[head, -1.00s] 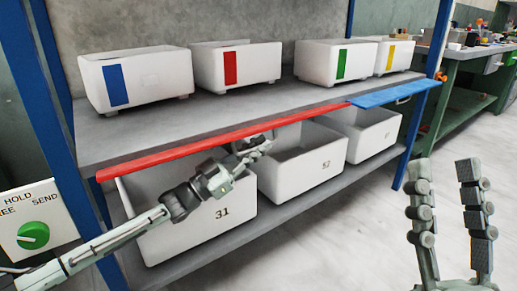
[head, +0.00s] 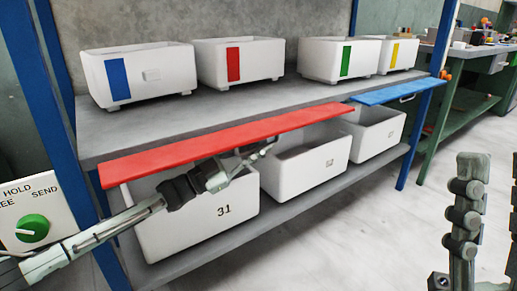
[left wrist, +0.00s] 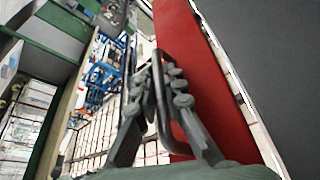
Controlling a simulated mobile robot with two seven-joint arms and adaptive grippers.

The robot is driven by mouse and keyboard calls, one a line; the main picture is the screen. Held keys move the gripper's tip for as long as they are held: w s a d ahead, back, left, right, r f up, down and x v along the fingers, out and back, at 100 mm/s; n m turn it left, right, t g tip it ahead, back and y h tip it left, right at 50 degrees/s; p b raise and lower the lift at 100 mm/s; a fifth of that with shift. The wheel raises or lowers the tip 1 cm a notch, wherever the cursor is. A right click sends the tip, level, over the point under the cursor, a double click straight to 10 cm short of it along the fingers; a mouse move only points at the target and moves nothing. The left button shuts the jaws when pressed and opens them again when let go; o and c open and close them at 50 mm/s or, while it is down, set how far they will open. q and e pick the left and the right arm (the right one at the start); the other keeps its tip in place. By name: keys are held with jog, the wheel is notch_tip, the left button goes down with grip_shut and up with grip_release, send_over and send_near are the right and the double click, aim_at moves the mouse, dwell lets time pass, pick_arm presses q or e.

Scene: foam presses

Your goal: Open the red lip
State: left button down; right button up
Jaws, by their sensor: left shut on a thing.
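The red lip (head: 225,140) is a long flat strip along the front left of the shelf edge. Its broad face shows in the head view, and it also fills a band of the left wrist view (left wrist: 200,60). My left gripper (head: 266,147) is below the lip, near its right half. In the left wrist view, its fingers (left wrist: 165,78) are closed around a dark bar handle (left wrist: 160,110) beside the lip. The exact grip on the bar is partly hidden by the fingers. My right gripper (head: 490,175) stands upright at the right edge, fingers apart and empty, partly cut off.
A blue lip (head: 392,93) with a handle continues to the right. White bins with coloured labels stand on the shelf (head: 215,107). Larger white bins, one marked 31 (head: 180,232), sit below. A dial panel (head: 30,215) is at left. The floor at right is clear.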

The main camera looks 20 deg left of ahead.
pick_arm(q)
jog(key=shift+s+d+r, duration=0.1)
jog(key=c, duration=1.6)
grip_release()
jog(key=v, duration=0.7)
jog(key=shift+a, duration=0.25)
jog(key=shift+s, duration=0.1)
